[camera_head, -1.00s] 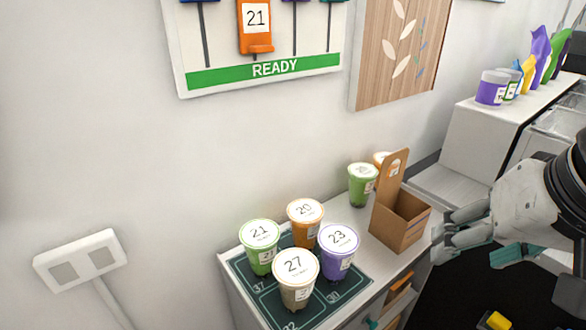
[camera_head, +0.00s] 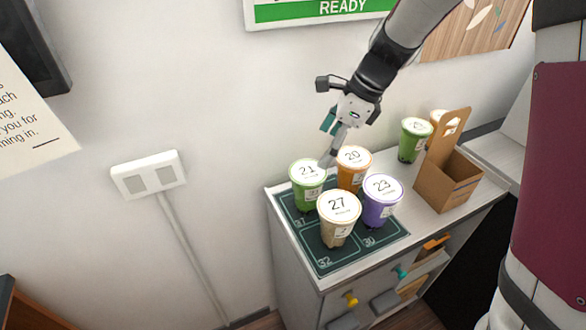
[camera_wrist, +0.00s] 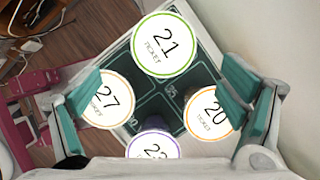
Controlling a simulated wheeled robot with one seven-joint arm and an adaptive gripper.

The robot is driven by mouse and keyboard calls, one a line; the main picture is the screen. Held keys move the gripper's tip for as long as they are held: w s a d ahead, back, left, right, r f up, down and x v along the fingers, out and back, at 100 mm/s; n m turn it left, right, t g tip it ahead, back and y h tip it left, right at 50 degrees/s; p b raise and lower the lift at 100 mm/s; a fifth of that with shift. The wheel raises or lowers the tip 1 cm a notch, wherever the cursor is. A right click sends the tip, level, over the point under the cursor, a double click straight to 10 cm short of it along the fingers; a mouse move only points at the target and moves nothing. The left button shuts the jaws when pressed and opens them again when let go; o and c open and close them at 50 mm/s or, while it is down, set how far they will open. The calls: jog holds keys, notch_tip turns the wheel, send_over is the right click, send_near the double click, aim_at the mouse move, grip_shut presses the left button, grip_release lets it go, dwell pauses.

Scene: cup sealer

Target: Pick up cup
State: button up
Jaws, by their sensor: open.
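Sealed cups stand on a dark numbered mat (camera_head: 318,262) on the counter: green cup 21 (camera_head: 308,196), orange cup 20 (camera_head: 350,180), purple cup 23 (camera_head: 380,210) and tan cup 27 (camera_head: 338,228). My gripper (camera_head: 328,142) is above them, near cups 21 and 20, and holds nothing. In the wrist view my gripper (camera_wrist: 165,105) has its teal fingers spread wide. Lid 21 (camera_wrist: 163,44) lies ahead of the fingers, lid 27 (camera_wrist: 107,100) by the left finger, lid 20 (camera_wrist: 212,113) by the right finger, and lid 23 (camera_wrist: 153,146) is partly hidden low in the picture.
A brown carrier box (camera_head: 446,188) with an upright handle stands right of the cups. The wall is close behind the counter. A white wall plate (camera_head: 148,175) is at left.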

aim_at(307, 173)
jog(key=shift+w+a+f, duration=0.15)
jog(key=shift+a+f, duration=0.05)
jog(key=shift+f, duration=0.15)
jog(key=x, duration=0.7)
jog(key=shift+d+p+x, duration=0.2)
jog(key=shift+p+x, duration=0.35)
jog(key=shift+x, duration=2.65)
jog(key=shift+w, duration=0.1)
jog(key=c, duration=1.5)
